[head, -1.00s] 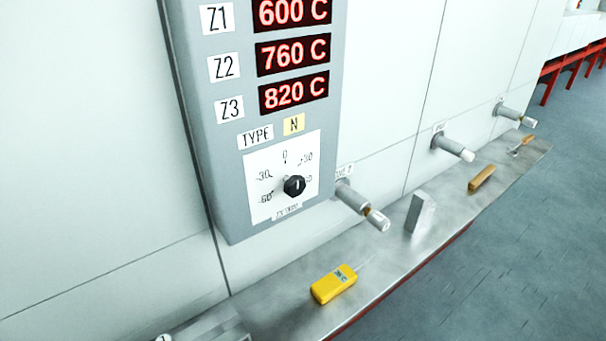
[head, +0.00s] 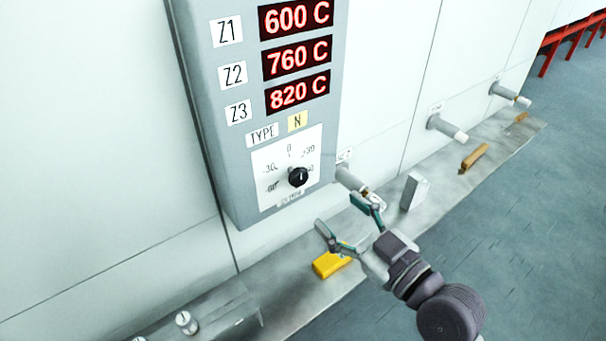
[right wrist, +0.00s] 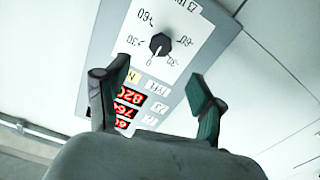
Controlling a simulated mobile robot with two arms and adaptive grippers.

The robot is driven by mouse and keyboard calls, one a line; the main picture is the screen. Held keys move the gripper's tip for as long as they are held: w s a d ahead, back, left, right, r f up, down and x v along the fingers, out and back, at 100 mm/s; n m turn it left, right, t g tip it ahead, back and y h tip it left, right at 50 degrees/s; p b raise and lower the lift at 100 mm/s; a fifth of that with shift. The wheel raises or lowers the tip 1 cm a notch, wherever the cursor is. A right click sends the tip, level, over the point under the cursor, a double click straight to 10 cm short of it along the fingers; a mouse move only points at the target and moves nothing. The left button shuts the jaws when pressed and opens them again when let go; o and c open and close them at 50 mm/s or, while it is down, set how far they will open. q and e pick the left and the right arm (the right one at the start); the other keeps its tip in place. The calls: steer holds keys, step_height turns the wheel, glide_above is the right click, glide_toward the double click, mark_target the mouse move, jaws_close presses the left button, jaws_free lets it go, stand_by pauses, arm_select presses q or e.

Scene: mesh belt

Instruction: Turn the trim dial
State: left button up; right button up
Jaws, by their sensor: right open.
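The trim dial is a black knob (head: 298,177) on a white scale plate (head: 270,187) marked from -60 to +60, low on the grey control panel (head: 222,150). Its white pointer line stands about upright, near 0. My right gripper (head: 343,217) is open and empty, below and to the right of the dial and apart from it. In the right wrist view the knob (right wrist: 160,44) shows upside down, beyond and between the open fingertips (right wrist: 150,80). My left gripper is not in view.
Below is a metal ledge (head: 290,290) with a yellow handheld meter (head: 330,265), partly behind my gripper, a grey block (head: 414,190) and a brown bar (head: 474,158). Capped tubes (head: 447,128) stick out of the wall.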

mark_target(301, 179)
steer(key=p+x, duration=0.3)
steer(key=x, duration=0.7)
steer(key=shift+r, duration=0.1)
steer(key=shift+w+a+p, duration=0.35)
steer(key=shift+w+p, duration=0.05)
steer(key=shift+w, duration=0.1)
steer(key=c, duration=1.2)
